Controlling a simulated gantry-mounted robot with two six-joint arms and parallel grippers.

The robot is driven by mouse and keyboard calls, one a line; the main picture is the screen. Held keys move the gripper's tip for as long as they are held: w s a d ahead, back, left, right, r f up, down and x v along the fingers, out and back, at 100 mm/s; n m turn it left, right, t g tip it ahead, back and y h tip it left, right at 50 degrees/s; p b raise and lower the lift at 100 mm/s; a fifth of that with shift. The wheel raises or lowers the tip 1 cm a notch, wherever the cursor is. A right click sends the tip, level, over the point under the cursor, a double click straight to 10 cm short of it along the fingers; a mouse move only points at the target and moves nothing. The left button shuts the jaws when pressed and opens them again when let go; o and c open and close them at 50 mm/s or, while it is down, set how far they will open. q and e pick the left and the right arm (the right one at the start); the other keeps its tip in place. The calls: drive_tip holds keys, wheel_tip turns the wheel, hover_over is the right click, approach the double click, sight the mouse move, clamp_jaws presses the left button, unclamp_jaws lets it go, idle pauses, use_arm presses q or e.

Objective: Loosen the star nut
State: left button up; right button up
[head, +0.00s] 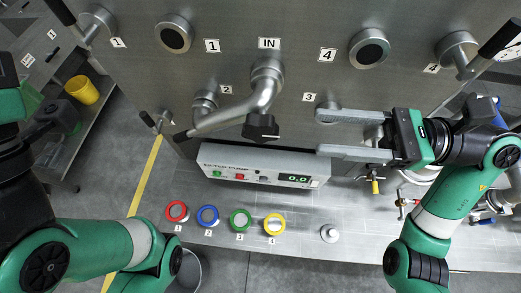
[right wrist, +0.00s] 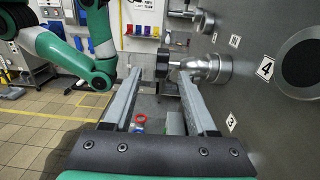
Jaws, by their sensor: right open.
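The black star nut (head: 261,127) sits at the front of a steel pipe elbow (head: 264,85) below the IN label, above the pump box. In the right wrist view the star nut (right wrist: 162,64) shows ahead, just beyond and between the fingertips, with the steel pipe (right wrist: 205,67) to its right. My right gripper (head: 319,131) is open and empty, its two long grey fingers pointing left toward the nut with a gap between. My left arm shows at the lower left of the head view, but its gripper is not visible.
The pump box (head: 262,167) with a 0.0 display stands below the nut. Red (head: 177,211), blue, green and yellow rings lie on the steel shelf. Numbered steel ports and black-handled valves stick out of the panel. A yellow bucket (head: 82,90) stands at the left.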

sight(260, 127)
drive_tip(key=a, duration=0.3)
drive_tip(key=w+a, duration=0.1)
drive_tip(key=a, duration=0.3)
drive_tip(key=a+f, duration=0.1)
drive_tip(key=a, duration=0.2)
drive_tip(key=shift+w+a+p, duration=0.3)
drive_tip(key=shift+a, duration=0.1)
drive_tip(key=shift+c, duration=0.3)
clamp_jaws()
